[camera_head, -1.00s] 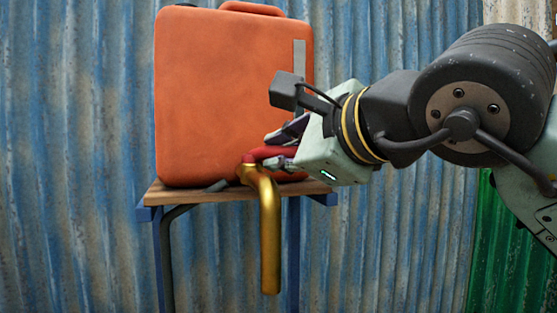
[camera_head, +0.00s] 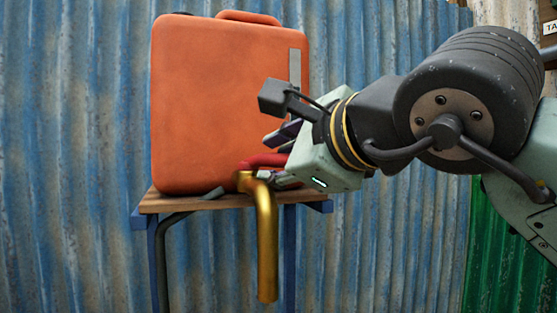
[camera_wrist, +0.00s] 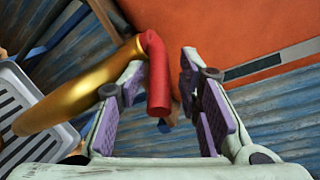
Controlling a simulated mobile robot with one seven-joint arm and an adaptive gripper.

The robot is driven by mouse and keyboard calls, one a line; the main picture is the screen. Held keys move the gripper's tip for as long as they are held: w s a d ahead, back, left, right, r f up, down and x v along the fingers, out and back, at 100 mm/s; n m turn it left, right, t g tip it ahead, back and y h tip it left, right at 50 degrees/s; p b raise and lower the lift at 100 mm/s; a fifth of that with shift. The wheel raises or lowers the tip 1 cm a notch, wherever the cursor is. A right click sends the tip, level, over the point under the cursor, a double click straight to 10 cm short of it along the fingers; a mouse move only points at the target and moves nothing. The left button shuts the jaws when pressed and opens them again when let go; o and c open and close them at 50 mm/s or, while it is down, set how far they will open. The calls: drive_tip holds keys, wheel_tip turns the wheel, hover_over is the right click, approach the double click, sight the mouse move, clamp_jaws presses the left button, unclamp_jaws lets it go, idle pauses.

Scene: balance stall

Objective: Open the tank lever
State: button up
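An orange tank (camera_head: 225,100) stands on a small wooden-topped stand. A brass spout (camera_head: 266,235) comes out low at its front and bends down. A red lever (camera_head: 265,160) sits on top of the spout and points right, toward my gripper. In the wrist view the red lever (camera_wrist: 158,80) lies between the two fingers of my gripper (camera_wrist: 165,110), nearer the left finger, with a clear gap to the right one. The brass spout (camera_wrist: 75,90) runs off to the left there. My gripper is open around the lever. In the head view my wrist partly hides the fingers.
The stand's wooden top (camera_head: 165,203) has blue legs. A corrugated blue wall (camera_head: 60,120) is close behind. A grey slotted crate (camera_wrist: 30,115) shows below left of the spout in the wrist view.

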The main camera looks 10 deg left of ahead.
drive_tip(key=v, duration=0.8)
idle(0.4)
